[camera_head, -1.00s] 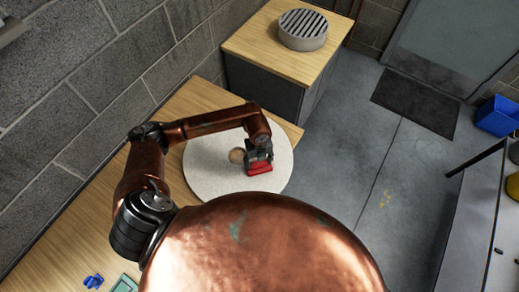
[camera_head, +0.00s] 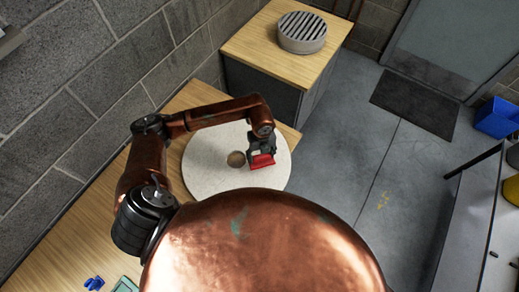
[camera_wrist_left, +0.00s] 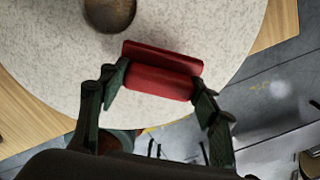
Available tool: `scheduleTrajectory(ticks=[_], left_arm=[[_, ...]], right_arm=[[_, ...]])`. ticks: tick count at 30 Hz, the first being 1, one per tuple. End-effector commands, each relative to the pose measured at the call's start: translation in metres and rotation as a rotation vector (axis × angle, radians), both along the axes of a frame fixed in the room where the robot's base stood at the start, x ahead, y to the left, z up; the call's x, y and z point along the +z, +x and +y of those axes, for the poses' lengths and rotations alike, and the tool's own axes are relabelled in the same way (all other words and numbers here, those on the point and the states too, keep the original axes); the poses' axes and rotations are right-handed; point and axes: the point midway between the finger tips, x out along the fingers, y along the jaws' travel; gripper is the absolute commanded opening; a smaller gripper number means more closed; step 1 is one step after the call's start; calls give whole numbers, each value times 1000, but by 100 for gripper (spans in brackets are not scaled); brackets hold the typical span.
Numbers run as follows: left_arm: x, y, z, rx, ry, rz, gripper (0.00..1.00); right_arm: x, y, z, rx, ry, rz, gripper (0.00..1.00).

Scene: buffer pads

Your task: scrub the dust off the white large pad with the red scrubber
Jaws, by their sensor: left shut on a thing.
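The white large pad (camera_head: 210,165) is a speckled round disc lying flat on the wooden table. It fills the upper part of the left wrist view (camera_wrist_left: 50,60). A round brown spot (camera_head: 237,159) shows near its middle; I cannot tell whether it is a hole or dust. My left gripper (camera_head: 262,154) is over the pad's right part, shut on the red scrubber (camera_head: 262,162). The scrubber (camera_wrist_left: 160,72) sits between the two fingers in the wrist view, near the pad's edge. I cannot tell whether it touches the pad. My right gripper is out of view.
The wooden table (camera_head: 50,240) holds small blue pieces (camera_head: 94,283) and a green item (camera_head: 125,285) at the lower left. A grey slotted drum (camera_head: 302,32) stands on a cabinet (camera_head: 262,45) behind. A block wall (camera_head: 100,80) runs along the left.

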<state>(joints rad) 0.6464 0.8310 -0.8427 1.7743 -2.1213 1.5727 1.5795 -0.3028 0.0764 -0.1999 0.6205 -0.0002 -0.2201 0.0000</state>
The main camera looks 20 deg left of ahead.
Motion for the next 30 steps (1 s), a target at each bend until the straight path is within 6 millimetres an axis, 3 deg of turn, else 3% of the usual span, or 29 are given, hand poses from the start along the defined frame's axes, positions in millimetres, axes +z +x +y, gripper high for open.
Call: scheduleTrajectory(ticks=[3, 11, 18, 30], left_arm=[[14, 0, -1, -2, 0, 0, 31], [34, 1, -2, -6, 1, -1, 31], [35, 1, -2, -6, 1, -1, 31], [35, 1, -2, -16, 1, -1, 31]], right_arm=[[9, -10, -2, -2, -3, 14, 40], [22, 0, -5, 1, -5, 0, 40], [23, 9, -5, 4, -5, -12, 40], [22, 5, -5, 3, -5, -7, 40]])
